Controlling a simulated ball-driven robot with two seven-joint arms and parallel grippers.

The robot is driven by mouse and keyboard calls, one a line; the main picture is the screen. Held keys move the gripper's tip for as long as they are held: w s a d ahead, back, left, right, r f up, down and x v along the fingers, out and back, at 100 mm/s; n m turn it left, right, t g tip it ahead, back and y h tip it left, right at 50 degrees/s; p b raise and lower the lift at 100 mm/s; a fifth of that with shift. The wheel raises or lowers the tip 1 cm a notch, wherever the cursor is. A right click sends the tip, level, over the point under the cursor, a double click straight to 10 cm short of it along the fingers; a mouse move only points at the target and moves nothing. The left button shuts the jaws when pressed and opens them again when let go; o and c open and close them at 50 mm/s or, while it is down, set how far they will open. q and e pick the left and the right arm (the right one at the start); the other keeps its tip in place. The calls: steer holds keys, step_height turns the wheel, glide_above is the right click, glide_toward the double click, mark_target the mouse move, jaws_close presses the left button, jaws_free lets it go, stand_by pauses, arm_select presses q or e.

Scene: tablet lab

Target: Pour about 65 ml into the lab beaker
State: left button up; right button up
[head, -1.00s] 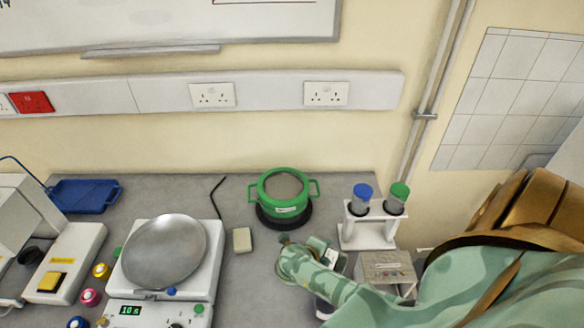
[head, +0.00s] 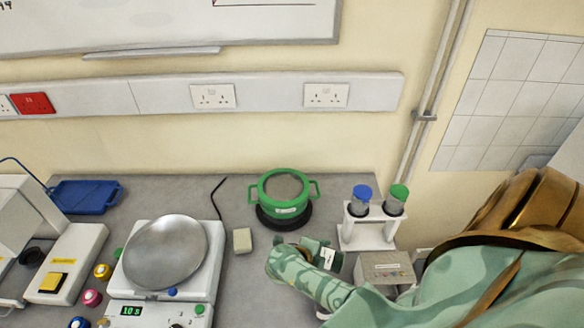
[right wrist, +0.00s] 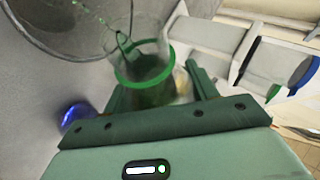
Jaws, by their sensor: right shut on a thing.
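My right gripper (right wrist: 158,92) is shut on a clear vessel with a green band (right wrist: 145,72). Dark green contents show through its wall, and it looks tilted in the right wrist view. A wide round rim with small green marks (right wrist: 82,12) is at the upper left there, close to the vessel's mouth; I cannot tell whether it is the lab beaker or whether liquid is flowing. In the head view my right gripper (head: 318,252) is in front of the green pot, and my arm hides the held vessel. My left gripper is not in view.
A green pot (head: 285,211) stands on a black base at the back. A white rack (head: 366,234) holds blue-capped and green-capped vials, with a small box (head: 384,271) in front. A balance (head: 150,300) with a round metal pan (head: 165,252) stands left. A blue tray (head: 86,196) lies beyond.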

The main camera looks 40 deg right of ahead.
steer(key=shift+r+g, duration=0.15)
steer(key=shift+g, duration=0.15)
steer(key=shift+s+d+r+n+h, duration=0.1)
steer(key=shift+s+n+h, duration=0.05)
steer(key=shift+n+h, duration=0.15)
stand_by(0.6)
steer(key=shift+r+g+h+p, duration=0.3)
steer(key=shift+r+g+p, duration=0.05)
steer(key=shift+g+p, duration=0.15)
stand_by(1.4)
